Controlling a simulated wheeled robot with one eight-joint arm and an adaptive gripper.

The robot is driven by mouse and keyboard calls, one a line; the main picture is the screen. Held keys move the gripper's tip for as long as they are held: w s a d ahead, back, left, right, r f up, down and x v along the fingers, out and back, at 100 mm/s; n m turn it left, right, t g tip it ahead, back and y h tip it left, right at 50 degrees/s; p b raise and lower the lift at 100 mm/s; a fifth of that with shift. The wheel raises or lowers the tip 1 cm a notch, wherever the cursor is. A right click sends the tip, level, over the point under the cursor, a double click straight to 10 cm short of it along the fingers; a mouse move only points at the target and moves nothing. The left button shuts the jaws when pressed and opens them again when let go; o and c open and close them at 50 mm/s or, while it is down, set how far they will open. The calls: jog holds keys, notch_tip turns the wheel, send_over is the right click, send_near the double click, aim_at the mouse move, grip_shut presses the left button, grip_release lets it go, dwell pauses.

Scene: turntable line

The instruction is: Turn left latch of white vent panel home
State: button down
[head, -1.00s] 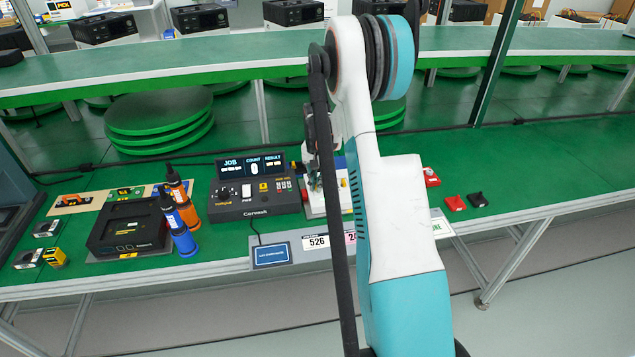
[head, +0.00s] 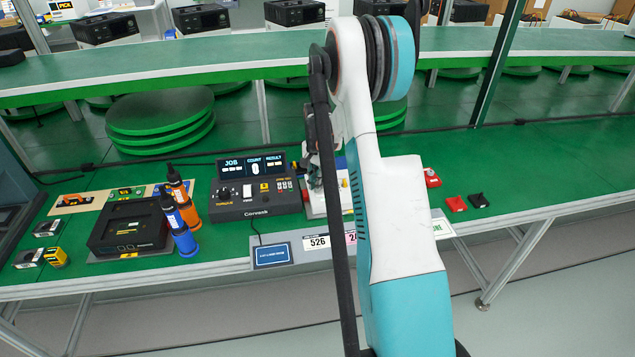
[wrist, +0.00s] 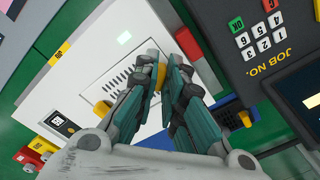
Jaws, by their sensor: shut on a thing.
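The white vent panel (wrist: 97,88) with its dark slots fills the middle of the wrist view. In the head view, part of the white unit (head: 316,208) shows beside the dark controller, mostly behind my arm. My gripper (wrist: 166,72) is over the panel's controller-side edge, its fingers closed around a small yellow piece, the left latch (wrist: 162,77). The fingers hide most of this latch, so its angle cannot be told. Another yellow knob (wrist: 103,108) stands on the far side of the panel. In the head view my gripper (head: 316,172) is partly hidden by my arm.
The dark controller (wrist: 248,40) with its keypad stands close beside my gripper. Orange and blue bottles (head: 181,208) stand left of the controller. The green bench (head: 560,170) is clear at the right.

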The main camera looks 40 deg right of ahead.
jog(key=c, duration=2)
grip_release()
jog(key=shift+o, duration=0.2)
notch_tip(320, 180, up, 12)
